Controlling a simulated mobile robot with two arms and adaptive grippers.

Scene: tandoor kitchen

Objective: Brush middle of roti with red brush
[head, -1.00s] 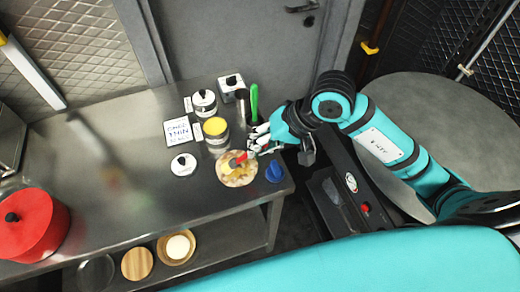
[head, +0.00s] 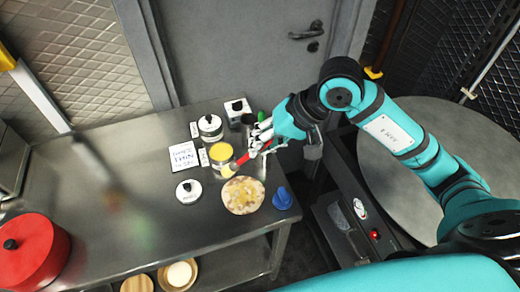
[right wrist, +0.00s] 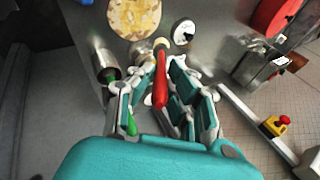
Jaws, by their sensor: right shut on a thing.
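The roti (head: 243,195), round and pale with yellow and brown patches, lies flat near the counter's right end. It also shows at the top of the right wrist view (right wrist: 134,15). My right gripper (head: 258,142) is shut on the red brush (head: 241,161), behind the roti. The brush slants down and left, its pale head (head: 229,170) between the yellow-topped tin (head: 221,154) and the roti's far edge. I cannot tell whether it touches either. In the right wrist view the red handle (right wrist: 160,78) sits between the fingers. My left gripper is out of view.
A blue cone-like item (head: 282,198) stands right of the roti. A white round-lidded item (head: 188,191), a sign (head: 183,157) and a lidded jar (head: 210,127) stand to the left. A red pot (head: 32,250) is far left; the counter between is clear.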

